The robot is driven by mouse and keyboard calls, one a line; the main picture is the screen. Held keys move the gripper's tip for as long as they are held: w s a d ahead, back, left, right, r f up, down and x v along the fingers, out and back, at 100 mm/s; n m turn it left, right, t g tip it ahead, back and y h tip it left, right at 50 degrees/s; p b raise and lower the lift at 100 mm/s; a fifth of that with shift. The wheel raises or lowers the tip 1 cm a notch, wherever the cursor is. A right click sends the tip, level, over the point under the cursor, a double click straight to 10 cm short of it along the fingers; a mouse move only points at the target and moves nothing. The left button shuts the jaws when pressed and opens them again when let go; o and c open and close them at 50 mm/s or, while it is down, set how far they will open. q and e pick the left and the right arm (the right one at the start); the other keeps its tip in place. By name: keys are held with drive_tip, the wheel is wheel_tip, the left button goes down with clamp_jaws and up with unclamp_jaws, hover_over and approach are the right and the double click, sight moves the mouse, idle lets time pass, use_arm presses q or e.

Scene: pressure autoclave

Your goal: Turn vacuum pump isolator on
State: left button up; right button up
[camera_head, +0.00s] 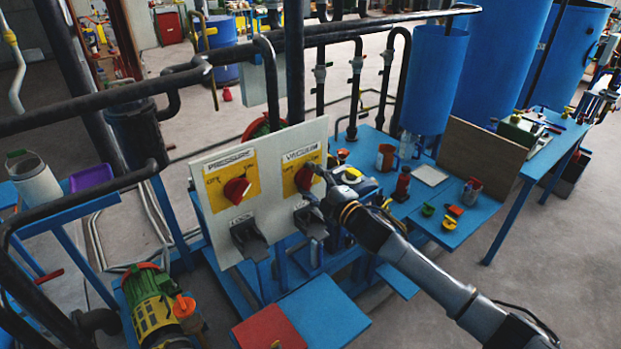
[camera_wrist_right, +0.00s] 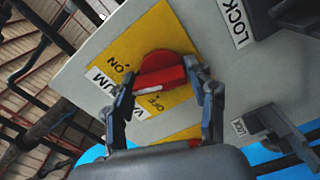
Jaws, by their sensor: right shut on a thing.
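The vacuum isolator is a red rotary knob (camera_head: 304,176) on a yellow plate under the "VACUUM" label, on the right half of a pale panel (camera_head: 226,165). In the right wrist view the red knob (camera_wrist_right: 162,72) sits between my right gripper's fingers (camera_wrist_right: 165,95), with "ON" and "OFF" printed on the yellow plate (camera_wrist_right: 118,50). My right gripper (camera_head: 318,178) is shut on the knob, partly covering it in the head view. I cannot read the knob's exact setting. My left gripper is not in view.
A matching red pressure knob (camera_head: 236,190) is on the panel's left half. Dark lock brackets (camera_head: 249,238) stick out below both knobs. Black pipes (camera_head: 150,85) cross in front at the left. A blue table (camera_head: 440,205) with small items stands to the right.

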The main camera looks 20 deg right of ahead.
drive_tip(key=m, duration=0.2)
drive_tip(key=m+p, duration=0.1)
drive_tip(key=m, duration=0.1)
drive_tip(key=shift+w+d+r+m, duration=0.1)
drive_tip(key=shift+d+r+m, duration=0.05)
drive_tip(key=shift+m, duration=0.25)
idle(0.4)
drive_tip(key=o, duration=1.1)
drive_tip(key=shift+s+f, duration=0.2)
drive_tip(key=v, duration=1.1)
drive_tip(key=shift+s+d+r, duration=0.1)
drive_tip(key=shift+s+d, duration=0.05)
drive_tip(key=shift+s, duration=0.2)
